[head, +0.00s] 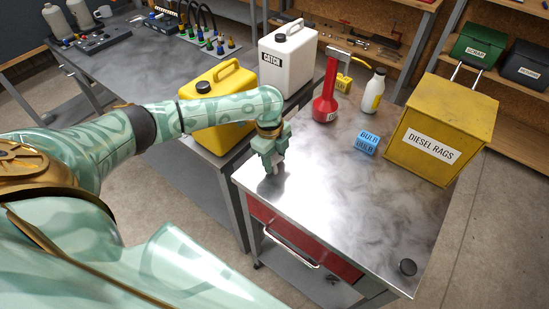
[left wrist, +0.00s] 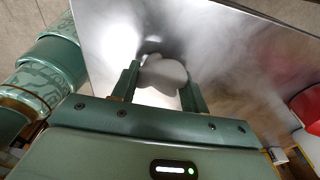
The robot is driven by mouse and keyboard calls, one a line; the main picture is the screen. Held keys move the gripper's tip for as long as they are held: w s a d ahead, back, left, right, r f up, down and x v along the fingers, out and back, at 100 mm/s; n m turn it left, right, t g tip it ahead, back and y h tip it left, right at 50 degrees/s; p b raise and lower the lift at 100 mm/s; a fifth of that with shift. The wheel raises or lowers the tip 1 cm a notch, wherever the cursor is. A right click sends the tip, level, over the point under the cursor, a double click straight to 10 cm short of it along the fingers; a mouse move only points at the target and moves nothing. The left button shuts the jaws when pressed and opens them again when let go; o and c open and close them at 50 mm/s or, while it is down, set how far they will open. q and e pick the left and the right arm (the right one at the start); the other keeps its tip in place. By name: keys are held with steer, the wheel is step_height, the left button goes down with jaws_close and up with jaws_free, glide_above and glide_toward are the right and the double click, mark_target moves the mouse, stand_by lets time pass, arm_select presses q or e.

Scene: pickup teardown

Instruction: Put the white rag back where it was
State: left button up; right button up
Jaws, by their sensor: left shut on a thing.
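The white rag (left wrist: 162,72) is a small, soft-looking white lump between the fingers of my left gripper in the left wrist view. In the head view my left gripper (head: 272,167) points down at the near left corner of the metal cart top (head: 310,190). It is shut on the rag, and only a little of the white shows there. The rag is at or just above the cart top; I cannot tell if it touches. My right gripper is not in view.
A white "CATCH" jug (head: 287,60) and yellow jug (head: 225,105) stand behind my arm. The cart's front middle is clear.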

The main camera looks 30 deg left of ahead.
arm_select(q)
steer(key=o, duration=0.9)
steer(key=shift+f, duration=0.1)
steer(key=r+p, duration=0.1)
steer(key=r, duration=0.3)
steer(key=a+r+p, duration=0.1)
steer(key=r, duration=0.3)
steer(key=r+p, duration=0.1)
steer(key=r, duration=0.3)
steer(key=shift+w+a+r+p, duration=0.1)
steer(key=shift+a+r+p, duration=0.1)
steer(key=shift+p, duration=0.15)
steer(key=shift+f, duration=0.1)
